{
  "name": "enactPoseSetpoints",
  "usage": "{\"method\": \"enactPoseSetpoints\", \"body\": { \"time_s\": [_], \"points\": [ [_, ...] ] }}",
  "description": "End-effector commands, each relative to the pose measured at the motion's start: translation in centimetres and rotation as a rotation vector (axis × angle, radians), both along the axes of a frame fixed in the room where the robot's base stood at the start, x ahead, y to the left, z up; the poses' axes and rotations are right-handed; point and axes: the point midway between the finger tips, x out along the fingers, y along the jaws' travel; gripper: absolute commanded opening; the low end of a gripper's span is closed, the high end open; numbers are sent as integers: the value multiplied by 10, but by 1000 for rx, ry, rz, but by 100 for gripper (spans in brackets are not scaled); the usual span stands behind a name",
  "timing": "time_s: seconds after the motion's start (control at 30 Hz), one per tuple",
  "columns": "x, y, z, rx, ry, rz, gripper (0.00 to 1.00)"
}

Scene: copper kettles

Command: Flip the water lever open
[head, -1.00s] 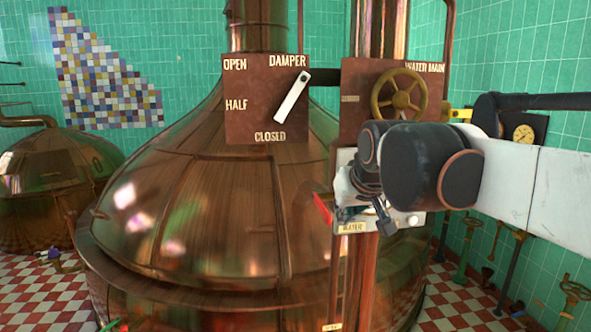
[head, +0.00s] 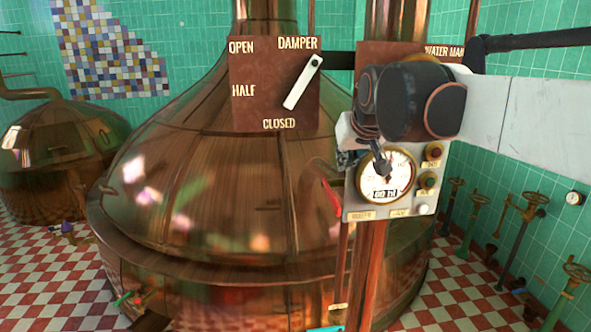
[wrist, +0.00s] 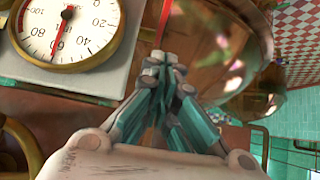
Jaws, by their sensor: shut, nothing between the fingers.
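The red water lever (head: 332,198) sticks out at the left side of the gauge panel (head: 352,205), slanting up and to the left, above a label that seems to read WATER (head: 361,215). My gripper (head: 346,159) is above the lever in the head view, close to the panel's left edge and apart from the lever. In the wrist view, my gripper (wrist: 164,66) is shut and empty. A red strip, likely the lever (wrist: 165,22), shows just beyond the fingertips there. My wrist hides the panel's upper part in the head view.
A round gauge (head: 386,175) sits right of the lever, and it also shows in the wrist view (wrist: 70,30). The damper board (head: 275,90) and its white handle are up left. The large copper kettle (head: 210,190) stands behind. Valves line the right wall.

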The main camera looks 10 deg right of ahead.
Motion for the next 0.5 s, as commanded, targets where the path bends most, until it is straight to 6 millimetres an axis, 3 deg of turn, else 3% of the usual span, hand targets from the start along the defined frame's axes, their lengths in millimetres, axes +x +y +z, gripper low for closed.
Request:
{"method": "enactPoseSetpoints", "body": {
  "time_s": [0.5],
  "points": [
    [67,0,-66,0,0,0,0]
  ]
}}
